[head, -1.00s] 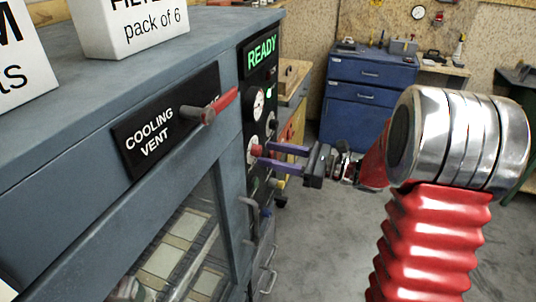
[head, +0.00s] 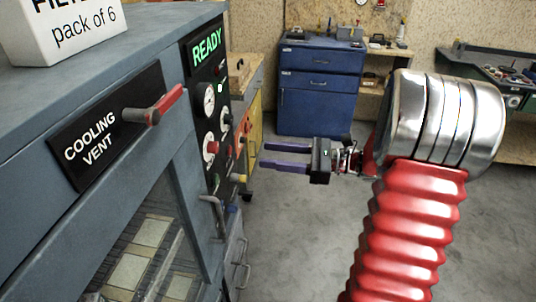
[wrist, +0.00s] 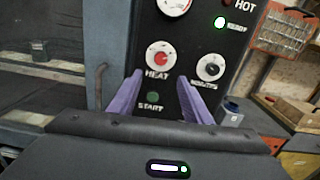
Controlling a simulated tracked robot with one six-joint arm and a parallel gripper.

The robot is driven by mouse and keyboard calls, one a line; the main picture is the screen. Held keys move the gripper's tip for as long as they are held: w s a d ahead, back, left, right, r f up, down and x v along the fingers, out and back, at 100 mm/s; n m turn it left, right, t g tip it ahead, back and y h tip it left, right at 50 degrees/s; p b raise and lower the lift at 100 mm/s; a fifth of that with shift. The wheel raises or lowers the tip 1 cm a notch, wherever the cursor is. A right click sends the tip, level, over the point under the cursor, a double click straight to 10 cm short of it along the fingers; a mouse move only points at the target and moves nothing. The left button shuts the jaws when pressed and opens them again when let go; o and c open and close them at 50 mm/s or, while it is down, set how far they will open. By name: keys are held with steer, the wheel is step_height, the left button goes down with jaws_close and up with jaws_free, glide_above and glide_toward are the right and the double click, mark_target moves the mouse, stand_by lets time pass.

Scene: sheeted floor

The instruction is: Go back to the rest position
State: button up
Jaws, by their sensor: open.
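My gripper (head: 264,155) has two purple fingers held apart with nothing between them. In the head view it hangs in the air to the right of the grey machine's black control panel (head: 209,110), apart from it. In the wrist view the open fingers (wrist: 160,100) point at the panel, with the red HEAT knob (wrist: 160,59) and the green START button (wrist: 152,97) showing between them. The MINUTES knob (wrist: 210,68) is right of the HEAT knob. The panel reads READY in green.
The grey machine (head: 90,80) fills the left, with a red-handled cooling vent lever (head: 152,111) sticking out. A white filter box (head: 70,28) stands on top. A blue drawer cabinet (head: 320,85) stands at the back. Grey floor (head: 300,240) is free between.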

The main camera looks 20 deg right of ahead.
stand_by(0.4)
steer(key=s+a+f+n+g+h, duration=0.25)
steer(key=s+f+n+g, duration=0.2)
steer(key=f, duration=0.45)
steer(key=s+a+f+n+g+h, duration=0.25)
steer(key=s+n+g+h, duration=0.35)
steer(key=s+n, duration=0.4)
steer(key=s+a+r+n+t+h, duration=0.3)
steer(key=r+n, duration=0.1)
steer(key=r, duration=0.1)
steer(key=s+a+r+n+t+h, duration=0.2)
steer(key=a+r+n+t+h, duration=0.1)
steer(key=r+n, duration=0.2)
steer(key=shift+v, duration=0.9)
